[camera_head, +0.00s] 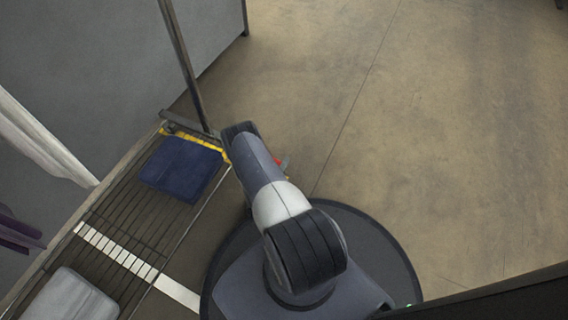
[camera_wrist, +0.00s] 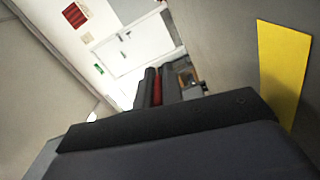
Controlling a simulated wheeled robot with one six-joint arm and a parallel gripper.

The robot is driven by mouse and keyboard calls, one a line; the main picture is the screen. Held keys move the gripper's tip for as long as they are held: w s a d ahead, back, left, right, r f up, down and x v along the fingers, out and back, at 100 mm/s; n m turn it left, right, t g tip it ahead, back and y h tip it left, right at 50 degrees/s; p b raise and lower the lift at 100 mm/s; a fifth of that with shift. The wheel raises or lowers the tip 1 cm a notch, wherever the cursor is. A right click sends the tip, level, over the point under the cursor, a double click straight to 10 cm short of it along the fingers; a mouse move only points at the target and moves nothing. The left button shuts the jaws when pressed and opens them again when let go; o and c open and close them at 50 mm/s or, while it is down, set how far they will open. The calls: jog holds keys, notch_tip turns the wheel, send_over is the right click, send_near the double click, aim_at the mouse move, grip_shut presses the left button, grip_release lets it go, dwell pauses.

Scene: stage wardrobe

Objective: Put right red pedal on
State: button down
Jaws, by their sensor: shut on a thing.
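A small patch of red, likely the red pedal (camera_head: 278,161), shows beside the far end of my arm in the head view; the arm hides most of it. In the wrist view my gripper (camera_wrist: 160,88) has two dark fingers close together, shut on a narrow red piece (camera_wrist: 157,92). I take this to be the same red thing; its full shape is hidden. In the head view the gripper is mostly hidden behind the arm, near the right side of the low slatted platform (camera_head: 120,215). I cannot tell whether the red thing touches anything else.
A dark blue flat block (camera_head: 180,168) lies on the platform, by a yellow strip (camera_head: 200,139) and an upright metal pole (camera_head: 186,68). A pale rounded box (camera_head: 70,297) sits at lower left. Open floor (camera_head: 440,140) lies right. A white door (camera_wrist: 135,45) shows in the wrist view.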

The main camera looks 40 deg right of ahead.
jog(key=shift+f+m, duration=0.15)
jog(key=shift+m, duration=0.25)
jog(key=c, duration=1.5)
grip_release()
jog(key=shift+c, duration=0.2)
